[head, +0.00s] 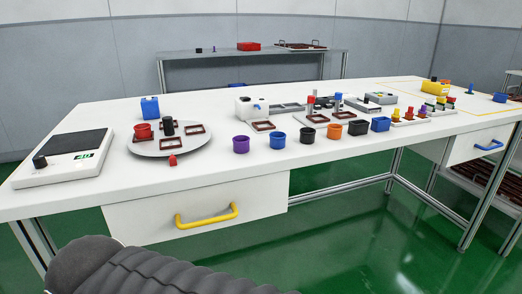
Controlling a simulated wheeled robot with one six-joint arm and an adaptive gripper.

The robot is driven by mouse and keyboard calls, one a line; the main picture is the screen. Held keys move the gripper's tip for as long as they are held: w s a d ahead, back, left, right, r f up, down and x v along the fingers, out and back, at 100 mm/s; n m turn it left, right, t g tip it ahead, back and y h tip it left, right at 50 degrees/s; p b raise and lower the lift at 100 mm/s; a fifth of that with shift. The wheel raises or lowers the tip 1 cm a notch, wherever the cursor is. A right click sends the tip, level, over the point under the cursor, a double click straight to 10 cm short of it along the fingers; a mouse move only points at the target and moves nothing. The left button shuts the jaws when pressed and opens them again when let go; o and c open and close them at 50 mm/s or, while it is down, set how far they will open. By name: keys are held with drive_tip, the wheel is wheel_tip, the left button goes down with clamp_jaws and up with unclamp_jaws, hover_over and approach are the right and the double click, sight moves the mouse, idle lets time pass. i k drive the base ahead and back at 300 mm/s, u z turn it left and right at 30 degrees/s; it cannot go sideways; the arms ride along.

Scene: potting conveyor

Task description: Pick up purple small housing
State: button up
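The purple small housing (241,145) is a round open cup. It stands upright near the front edge of the white table, at the left end of a row of similar housings. Nothing covers the purple housing. My gripper is not in view; only a dark grey ribbed part, which seems to be mine, shows at the bottom left, well in front of the table.
Left of it are a round grey turntable (168,149) with red frames and housings, and a scale (62,158). A white device (251,106) is behind it. Orange, black and blue housings (380,124) continue right. A drawer with a yellow handle (207,215) is below.

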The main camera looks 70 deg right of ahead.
sight(241, 144)
drive_tip(key=z, duration=0.05)
drive_tip(key=k, duration=0.3)
drive_tip(key=u, duration=0.85)
drive_tip(key=i, duration=0.75)
drive_tip(key=z, duration=3.95)
drive_tip(key=k, duration=0.7)
drive_tip(key=u, duration=0.4)
